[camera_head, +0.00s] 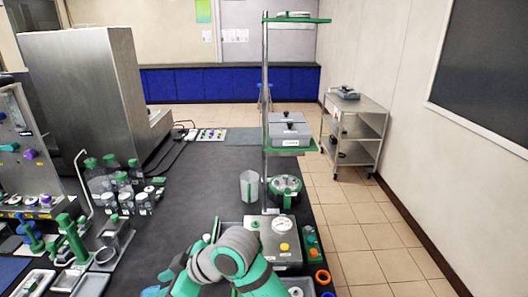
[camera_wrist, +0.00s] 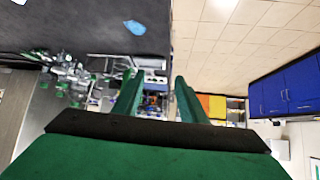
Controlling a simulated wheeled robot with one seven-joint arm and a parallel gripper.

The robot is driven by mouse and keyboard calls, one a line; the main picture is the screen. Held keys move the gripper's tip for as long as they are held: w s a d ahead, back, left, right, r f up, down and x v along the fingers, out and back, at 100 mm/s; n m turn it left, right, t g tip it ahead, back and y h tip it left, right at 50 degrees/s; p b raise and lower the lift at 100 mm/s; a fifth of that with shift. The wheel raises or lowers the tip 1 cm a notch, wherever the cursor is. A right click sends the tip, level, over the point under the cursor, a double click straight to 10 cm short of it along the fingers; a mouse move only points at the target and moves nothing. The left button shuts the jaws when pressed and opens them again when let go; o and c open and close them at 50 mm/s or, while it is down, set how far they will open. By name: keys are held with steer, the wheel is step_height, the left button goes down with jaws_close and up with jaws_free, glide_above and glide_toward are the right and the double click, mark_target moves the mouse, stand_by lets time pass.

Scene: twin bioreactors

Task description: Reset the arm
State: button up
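My gripper (camera_wrist: 156,77) shows in the wrist view as two green fingers on a dark crossbar. The fingers stand apart with a clear gap, and nothing is held between them. In the head view my grey and green arm is folded low at the bottom centre, over the near part of the dark bench (camera_head: 205,180). The gripper's fingers cannot be made out there.
A metal post with green shelves (camera_head: 298,150) stands right of centre, close beyond my arm. A grey control box (camera_head: 283,238) sits beside the arm. Bottles (camera_head: 120,180) and racks crowd the left. A cart (camera_head: 354,125) stands at right. The bench's middle is fairly clear.

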steer(key=w+a+m+t+y, duration=0.2)
steer(key=a+m+t+y, duration=0.3)
steer(key=m+t, duration=0.15)
steer(key=s+d+f+m+t+h, duration=0.4)
steer(key=d+f+m+h, duration=0.15)
steer(key=d+f, duration=0.2)
steer(key=s+d+f+m+t+h, duration=0.4)
steer(key=d+f+m, duration=0.3)
steer(key=f, duration=0.2)
steer(key=s+d+n+h, duration=0.1)
steer(key=s+d, duration=0.3)
steer(key=s, duration=0.4)
steer(key=s+d+f+n+h, duration=0.1)
steer(key=s+d+h, duration=0.1)
steer(key=s+d, duration=0.3)
steer(key=s+d+f+h, duration=0.1)
steer(key=s+d, duration=0.4)
steer(key=s, duration=0.6)
steer(key=shift+d+n+g+h, duration=0.15)
steer(key=shift+n+g+h, duration=0.25)
steer(key=shift+h, duration=0.15)
